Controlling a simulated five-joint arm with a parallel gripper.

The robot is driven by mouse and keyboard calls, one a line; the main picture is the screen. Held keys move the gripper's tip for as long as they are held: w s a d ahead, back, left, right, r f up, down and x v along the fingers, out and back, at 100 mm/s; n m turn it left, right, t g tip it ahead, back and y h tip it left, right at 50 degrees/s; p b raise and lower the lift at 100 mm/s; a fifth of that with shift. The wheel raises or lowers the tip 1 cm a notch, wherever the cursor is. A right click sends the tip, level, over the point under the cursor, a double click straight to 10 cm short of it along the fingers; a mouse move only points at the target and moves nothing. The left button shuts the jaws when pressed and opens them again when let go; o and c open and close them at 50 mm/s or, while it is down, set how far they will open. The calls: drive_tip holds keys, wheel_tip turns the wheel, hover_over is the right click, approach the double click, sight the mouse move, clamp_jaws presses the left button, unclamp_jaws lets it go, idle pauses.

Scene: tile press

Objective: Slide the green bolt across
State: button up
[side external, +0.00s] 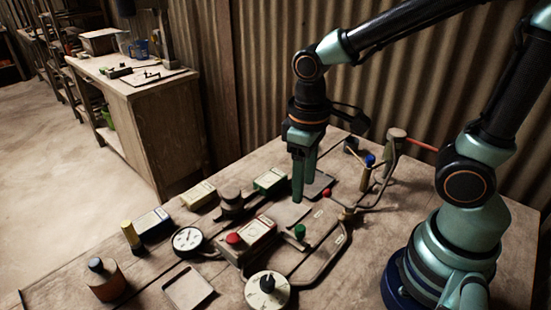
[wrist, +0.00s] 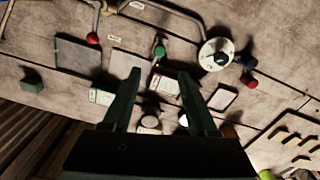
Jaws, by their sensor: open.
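The green bolt shows as a small green knob (side external: 300,231) standing on the bench in the side external view. In the wrist view the green knob (wrist: 159,48) lies just beyond my fingertips, about midway between them. My gripper (side external: 303,192) points down above the bench, behind the green knob in the side external view and apart from it. In the wrist view my gripper (wrist: 159,74) has its two fingers spread with nothing held between them. The bolt's track is too small to make out.
A box with a red button (side external: 233,238) stands left of the knob. A white dial (side external: 267,290) is in front, a round gauge (side external: 187,239) farther left. A bent pipe (side external: 322,264) runs on the right. A red knob (wrist: 93,38) and a flat grey plate (wrist: 75,57) are nearby.

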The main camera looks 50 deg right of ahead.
sight(300, 227)
wheel_tip(300, 227, down, 12)
drive_tip(key=shift+r, duration=0.15)
idle(0.4)
clamp_jaws()
idle(1.4)
